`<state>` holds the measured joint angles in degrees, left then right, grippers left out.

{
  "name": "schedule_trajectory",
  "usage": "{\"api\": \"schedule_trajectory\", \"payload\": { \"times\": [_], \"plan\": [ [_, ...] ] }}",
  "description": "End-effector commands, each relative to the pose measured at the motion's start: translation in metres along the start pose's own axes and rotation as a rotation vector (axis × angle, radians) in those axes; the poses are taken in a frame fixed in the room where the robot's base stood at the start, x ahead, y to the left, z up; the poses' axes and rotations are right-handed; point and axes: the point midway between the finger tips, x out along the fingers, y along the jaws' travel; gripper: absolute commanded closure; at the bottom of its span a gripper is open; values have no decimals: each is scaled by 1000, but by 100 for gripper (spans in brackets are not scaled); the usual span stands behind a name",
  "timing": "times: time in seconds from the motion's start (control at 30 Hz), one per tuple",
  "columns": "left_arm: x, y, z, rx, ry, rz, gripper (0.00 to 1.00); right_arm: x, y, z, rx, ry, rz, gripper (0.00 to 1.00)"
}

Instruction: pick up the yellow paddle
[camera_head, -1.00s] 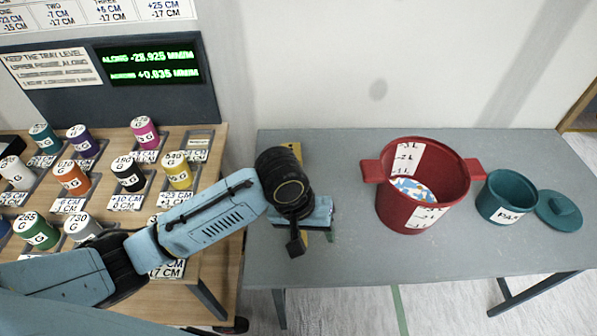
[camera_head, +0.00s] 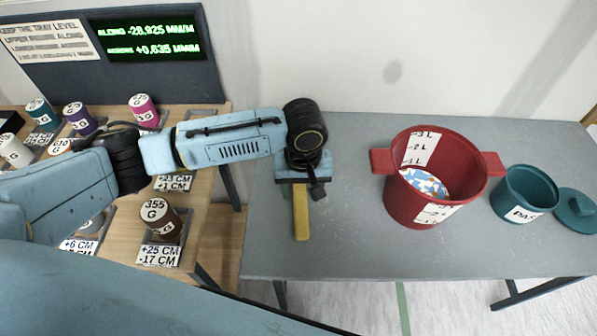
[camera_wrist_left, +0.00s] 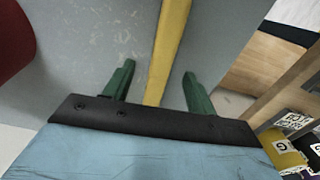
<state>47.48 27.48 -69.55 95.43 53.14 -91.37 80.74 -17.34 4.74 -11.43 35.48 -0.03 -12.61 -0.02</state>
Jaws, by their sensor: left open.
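The yellow paddle (camera_head: 301,212) lies on the grey table, its near end showing below my left gripper in the head view; my arm hides its far part. In the left wrist view the yellow paddle (camera_wrist_left: 171,45) runs as a long strip between the two green fingers. My left gripper (camera_wrist_left: 158,88) is open, with one finger on each side of the strip and a gap on both sides. In the head view my left gripper (camera_head: 302,185) is over the paddle, pointing down. I cannot tell how high the fingertips are above the table. My right gripper is not in view.
A red pot (camera_head: 425,205) with two handles stands to the right on the grey table (camera_head: 350,250). A teal pot (camera_head: 522,196) and its lid (camera_head: 575,208) are farther right. A wooden table (camera_head: 190,262) with several labelled weights is at the left.

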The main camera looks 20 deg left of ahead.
Motion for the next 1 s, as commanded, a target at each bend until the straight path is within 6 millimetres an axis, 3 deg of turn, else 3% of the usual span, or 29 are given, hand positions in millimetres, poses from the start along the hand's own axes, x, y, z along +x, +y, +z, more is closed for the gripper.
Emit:
{"api": "schedule_trajectory", "payload": {
  "times": [0.4, 0.7, 1.0],
  "plan": [
    [50, -4, 3, 0, 1, 0, 44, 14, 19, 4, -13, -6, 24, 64],
    [54, -4, 3, 1, 2, 2, 44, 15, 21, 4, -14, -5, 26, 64],
    [54, -4, 3, 1, 2, 1, 82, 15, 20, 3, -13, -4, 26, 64]
  ]
}}
